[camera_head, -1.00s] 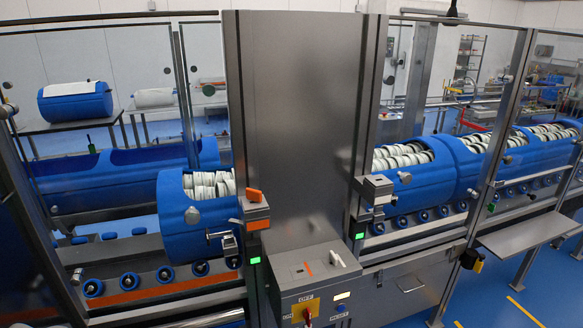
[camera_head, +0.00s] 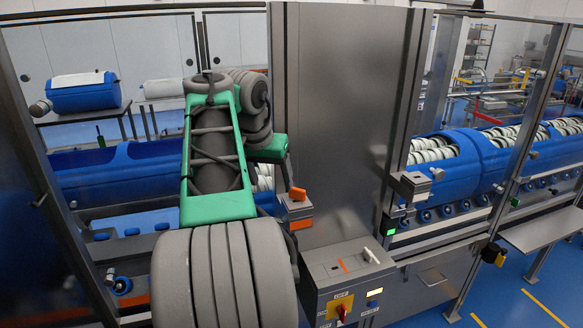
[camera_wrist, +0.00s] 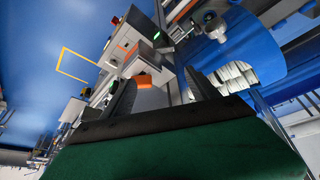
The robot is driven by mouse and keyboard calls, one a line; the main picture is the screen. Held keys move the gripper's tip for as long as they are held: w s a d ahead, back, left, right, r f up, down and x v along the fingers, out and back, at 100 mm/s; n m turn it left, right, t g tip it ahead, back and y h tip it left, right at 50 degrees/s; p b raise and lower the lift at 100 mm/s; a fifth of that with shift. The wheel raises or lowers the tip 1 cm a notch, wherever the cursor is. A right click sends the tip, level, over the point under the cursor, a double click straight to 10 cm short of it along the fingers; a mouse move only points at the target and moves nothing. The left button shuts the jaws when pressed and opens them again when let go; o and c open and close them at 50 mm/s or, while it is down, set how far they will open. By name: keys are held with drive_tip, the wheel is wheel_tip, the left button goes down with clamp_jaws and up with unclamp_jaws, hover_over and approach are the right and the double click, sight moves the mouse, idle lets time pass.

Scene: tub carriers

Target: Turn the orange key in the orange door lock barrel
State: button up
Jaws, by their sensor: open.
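The orange key (camera_head: 298,194) sits on top of a grey lock box (camera_head: 294,206) on the post left of the tall steel panel. An orange band (camera_head: 300,225) runs below it. In the wrist view my gripper (camera_wrist: 160,78) is open, with its two dark fingers apart and nothing held between them. An orange block that looks like the key (camera_wrist: 144,82) shows beyond the finger tips, close to the left finger. I cannot tell whether they touch. In the head view my arm's green wrist ends just left of and above the key, and the fingers cannot be made out.
A control box (camera_head: 345,270) with a red-and-yellow switch (camera_head: 341,312) stands below and right of the key. The tall steel panel (camera_head: 340,110) rises right beside it. Blue tubs (camera_head: 445,160) with white contents lie on rollers behind clear guards at the right.

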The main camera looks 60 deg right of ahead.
sight(297, 188)
drive_tip(key=s+d+m, duration=0.2)
drive_tip(key=s+d, duration=0.2)
drive_tip(key=b+x, duration=0.4)
drive_tip(key=x, duration=0.2)
drive_tip(key=shift+d+f+b, duration=0.15)
drive_tip(key=shift+f+b, duration=0.1)
drive_tip(key=shift+b, duration=0.15)
drive_tip(key=shift+c, duration=0.4)
clamp_jaws()
